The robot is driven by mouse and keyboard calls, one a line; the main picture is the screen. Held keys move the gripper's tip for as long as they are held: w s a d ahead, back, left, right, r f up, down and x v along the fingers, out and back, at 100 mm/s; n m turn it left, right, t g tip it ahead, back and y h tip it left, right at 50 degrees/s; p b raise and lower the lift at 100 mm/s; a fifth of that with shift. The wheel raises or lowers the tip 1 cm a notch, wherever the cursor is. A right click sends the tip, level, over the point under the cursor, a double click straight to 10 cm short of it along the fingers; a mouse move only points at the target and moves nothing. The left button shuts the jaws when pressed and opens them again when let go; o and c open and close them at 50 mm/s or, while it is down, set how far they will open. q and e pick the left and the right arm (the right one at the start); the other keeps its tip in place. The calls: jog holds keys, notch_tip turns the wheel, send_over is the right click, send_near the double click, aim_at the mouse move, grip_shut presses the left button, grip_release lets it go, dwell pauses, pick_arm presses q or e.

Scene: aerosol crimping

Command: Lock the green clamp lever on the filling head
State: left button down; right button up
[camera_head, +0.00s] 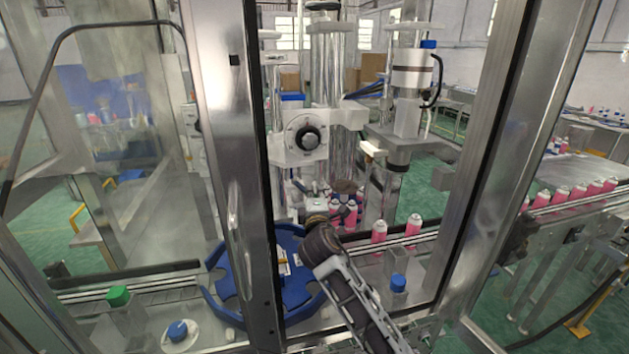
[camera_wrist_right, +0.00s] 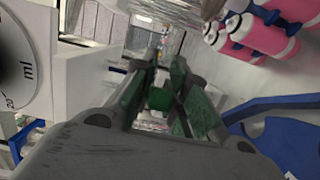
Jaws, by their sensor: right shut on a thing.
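The filling head (camera_head: 293,155) is a white block with a round black dial, behind the machine's door frame. In the right wrist view its dial face (camera_wrist_right: 14,68), marked ml, is at the left edge. My right gripper (camera_wrist_right: 164,84) reaches in below the block, its fingers hard to see in the head view. In the wrist view its fingers are closed around a small green piece, which looks like the clamp lever (camera_wrist_right: 161,99). The lever is mostly hidden by the fingers, so its angle cannot be told. My left gripper is not in view.
Pink bottles (camera_head: 379,231) stand on the conveyor to the right, and several are close behind my gripper. A blue star wheel (camera_head: 222,290) lies under the filling head. Metal door posts (camera_head: 238,160) stand on both sides of the opening. Green (camera_head: 118,296) and blue (camera_head: 398,283) knobs are in front.

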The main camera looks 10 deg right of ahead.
aim_at(304, 192)
jog(key=shift+s+a+f, duration=0.1)
jog(key=shift+s+a, duration=0.15)
jog(key=shift+a, duration=0.6)
jog(key=shift+s+a, duration=0.1)
jog(key=shift+a, duration=0.75)
jog(key=o, duration=0.8)
jog(key=shift+a, duration=0.25)
jog(key=shift+o, duration=0.2)
jog(key=shift+d, duration=0.1)
jog(key=shift+d, duration=0.1)
